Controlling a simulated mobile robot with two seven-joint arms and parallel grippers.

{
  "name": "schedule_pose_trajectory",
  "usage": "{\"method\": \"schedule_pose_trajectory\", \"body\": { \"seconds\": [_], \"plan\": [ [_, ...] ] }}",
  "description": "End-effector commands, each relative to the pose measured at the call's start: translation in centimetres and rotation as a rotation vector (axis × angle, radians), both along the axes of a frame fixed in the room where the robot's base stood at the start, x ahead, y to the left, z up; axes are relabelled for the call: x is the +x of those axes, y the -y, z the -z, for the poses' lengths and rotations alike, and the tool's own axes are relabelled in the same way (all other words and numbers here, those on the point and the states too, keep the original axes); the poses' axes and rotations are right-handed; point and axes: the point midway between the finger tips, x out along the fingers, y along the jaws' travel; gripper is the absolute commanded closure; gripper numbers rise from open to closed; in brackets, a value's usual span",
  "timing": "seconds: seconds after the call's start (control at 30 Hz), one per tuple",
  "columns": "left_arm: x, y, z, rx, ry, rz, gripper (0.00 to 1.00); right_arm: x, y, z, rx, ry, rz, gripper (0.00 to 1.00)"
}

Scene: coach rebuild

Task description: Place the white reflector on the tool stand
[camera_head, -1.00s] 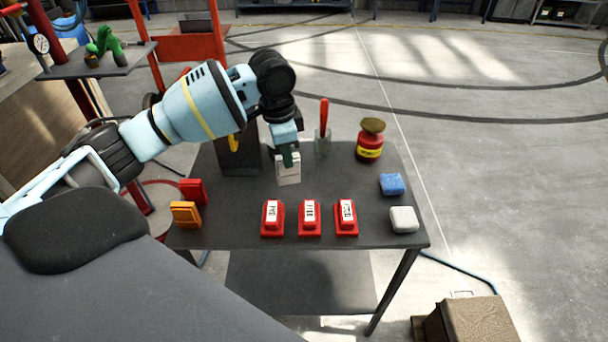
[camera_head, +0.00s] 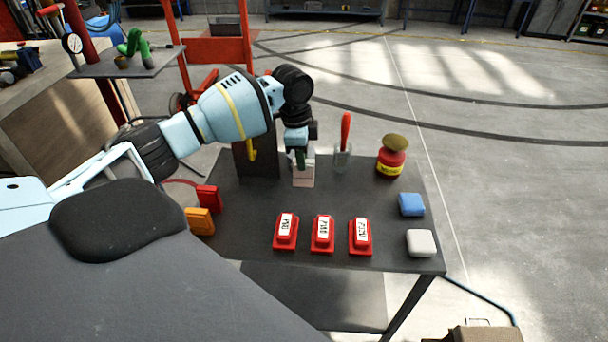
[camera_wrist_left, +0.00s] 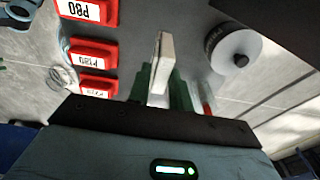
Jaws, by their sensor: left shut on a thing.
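My left gripper (camera_head: 301,158) is shut on the white reflector (camera_head: 303,177), a pale, flat rectangular piece pointing down over the back of the dark table. In the left wrist view the reflector (camera_wrist_left: 162,62) shows edge-on between the green fingertips. I cannot tell whether its lower edge touches the tabletop. A dark upright block with a yellow hook (camera_head: 252,150) stands just left of the gripper, partly behind my arm. I cannot tell for sure which thing is the tool stand; a grey shelf on a red post (camera_head: 128,64) stands at the back left. My right gripper is not in view.
The dark table (camera_head: 265,205) also holds a red reflector (camera_head: 208,198), an orange one (camera_head: 199,221), three labelled red blocks (camera_head: 323,234), a glass with a red handle (camera_head: 343,152), a red-yellow tin (camera_head: 391,162), a blue block (camera_head: 412,205) and a white block (camera_head: 421,243).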

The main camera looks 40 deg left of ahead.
Motion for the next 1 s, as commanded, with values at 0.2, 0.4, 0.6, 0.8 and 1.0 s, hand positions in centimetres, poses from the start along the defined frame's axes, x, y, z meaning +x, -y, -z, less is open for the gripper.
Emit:
{"method": "schedule_pose_trajectory", "body": {
  "seconds": [0.2, 0.4, 0.6, 0.8, 1.0],
  "plan": [
    [0.0, 0.0, 0.5, 0.0, 0.001, -0.001, 1.0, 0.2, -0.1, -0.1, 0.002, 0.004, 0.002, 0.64],
    [0.0, 0.0, 3.6, 0.0, -0.001, -0.001, 1.0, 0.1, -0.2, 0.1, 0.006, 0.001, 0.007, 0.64],
    [0.0, 0.0, 5.1, 0.0, 0.001, 0.0, 1.0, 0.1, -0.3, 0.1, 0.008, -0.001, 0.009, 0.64],
    [0.0, 0.0, 5.1, -0.001, 0.003, 0.0, 1.0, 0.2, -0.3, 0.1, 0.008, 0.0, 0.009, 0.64],
    [0.0, 0.1, 5.4, -0.001, 0.002, 0.0, 0.77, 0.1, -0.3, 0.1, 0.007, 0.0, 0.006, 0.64]
  ]
}}
